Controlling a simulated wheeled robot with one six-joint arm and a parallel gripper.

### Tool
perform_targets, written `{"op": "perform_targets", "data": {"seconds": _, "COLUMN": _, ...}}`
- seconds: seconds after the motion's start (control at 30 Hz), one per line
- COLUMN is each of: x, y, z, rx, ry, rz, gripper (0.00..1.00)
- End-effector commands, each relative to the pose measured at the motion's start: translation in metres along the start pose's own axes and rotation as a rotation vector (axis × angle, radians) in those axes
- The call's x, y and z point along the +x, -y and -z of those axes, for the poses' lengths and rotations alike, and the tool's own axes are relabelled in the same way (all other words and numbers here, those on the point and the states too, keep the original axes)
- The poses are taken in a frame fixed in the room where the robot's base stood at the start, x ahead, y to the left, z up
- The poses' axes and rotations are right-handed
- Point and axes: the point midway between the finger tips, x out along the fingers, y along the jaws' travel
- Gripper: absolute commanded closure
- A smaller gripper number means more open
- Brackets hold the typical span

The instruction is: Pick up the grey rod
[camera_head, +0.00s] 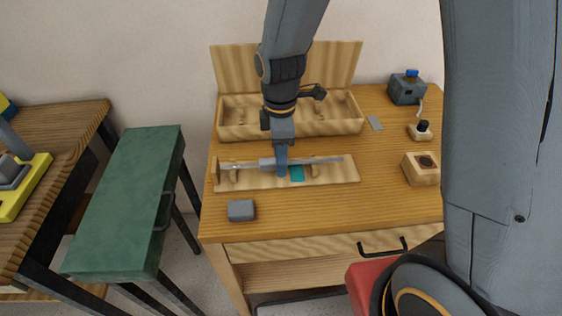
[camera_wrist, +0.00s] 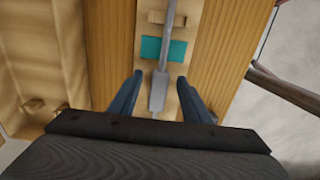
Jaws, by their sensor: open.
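The grey rod (camera_head: 322,159) lies lengthwise along a wooden rack (camera_head: 346,174) on the wooden table. It has a thicker grey collar near its middle. In the wrist view the rod (camera_wrist: 169,40) runs up the picture, with its thick part (camera_wrist: 158,90) between my fingers. My gripper (camera_head: 281,172) is over the rod's middle, pointing down. In the wrist view my gripper (camera_wrist: 160,85) is open, with one blue finger on each side of the rod and a gap to each. A teal patch (camera_head: 297,173) lies on the rack under the rod, just beside my fingers.
An open wooden box (camera_head: 235,126) stands behind the rack. A small grey block (camera_head: 241,210) sits in front of it. A wooden block with a dark round hole (camera_head: 421,168), a small black-topped item (camera_head: 420,130) and a grey-blue device (camera_head: 406,89) are at the right. A green bench (camera_head: 126,205) stands left.

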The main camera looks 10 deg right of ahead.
Motion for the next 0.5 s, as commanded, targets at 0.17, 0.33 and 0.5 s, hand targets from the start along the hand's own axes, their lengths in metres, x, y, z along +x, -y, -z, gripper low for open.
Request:
{"op": "perform_targets", "data": {"seconds": 0.17, "x": 0.0008, "y": 0.0, "z": 0.0, "rx": 0.0, "ry": 0.0, "rz": 0.0, "gripper": 0.56}}
{"op": "perform_targets", "data": {"seconds": 0.33, "x": 0.0007, "y": 0.0001, "z": 0.0, "rx": 0.0, "ry": 0.0, "rz": 0.0, "gripper": 0.77}}
{"op": "perform_targets", "data": {"seconds": 0.5, "x": 0.0006, "y": 0.0, "z": 0.0, "rx": 0.0, "ry": 0.0, "rz": 0.0, "gripper": 1.0}}
